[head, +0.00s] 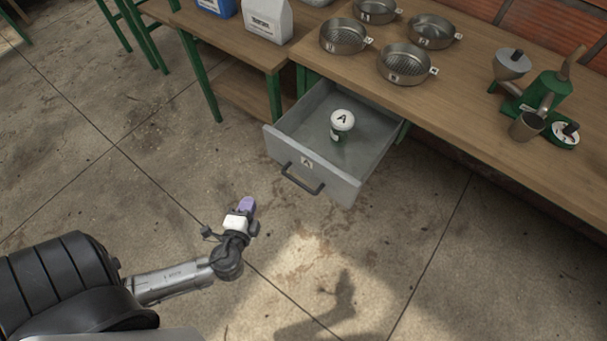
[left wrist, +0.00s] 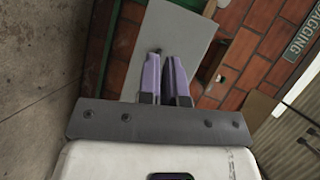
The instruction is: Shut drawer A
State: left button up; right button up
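Drawer A (head: 307,163) is a grey metal drawer pulled far out from under the wooden workbench. Its front carries a label A and a dark bar handle (head: 302,179). A white-lidded cup marked A (head: 342,122) stands upright inside. My left gripper (head: 246,204) is in front of the drawer, left of and nearer than the handle, apart from it. Its purple fingers also show in the left wrist view (left wrist: 165,75), close together with only a narrow gap and nothing held. The drawer cannot be made out for certain in the left wrist view. My right gripper is not in view.
The workbench (head: 470,112) holds several round metal sieves (head: 407,63) and a green grinder (head: 546,92). A lower table (head: 225,35) with green legs and bags stands at the left. The concrete floor in front of the drawer is clear. A "BAGGING" sign (left wrist: 301,32) hangs on a wall.

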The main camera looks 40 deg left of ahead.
pick_arm(q)
jog(key=d+m+t+h, duration=0.1)
jog(key=d+m, duration=0.1)
jog(key=w+d+r+m+t+h, duration=0.1)
jog(key=d+m+t+h, duration=0.1)
jog(key=w+d+r+m+t+h, duration=0.1)
jog(key=m+t+h, duration=0.1)
jog(key=shift+w+d+r+m, duration=0.1)
jog(key=shift+w+d+m, duration=0.2)
jog(key=shift+d, duration=0.1)
grip_shut()
jog(key=h, duration=0.2)
send_near(309, 170)
jog(key=w, duration=0.5)
jog(key=shift+w+a+r+p, duration=0.2)
jog(key=shift+w+p, duration=0.1)
jog(key=shift+p, duration=0.1)
jog(key=shift+w+f, duration=0.1)
jog(key=shift+w, duration=0.75)
jog(key=shift+w+a, duration=0.1)
jog(key=shift+w, duration=0.05)
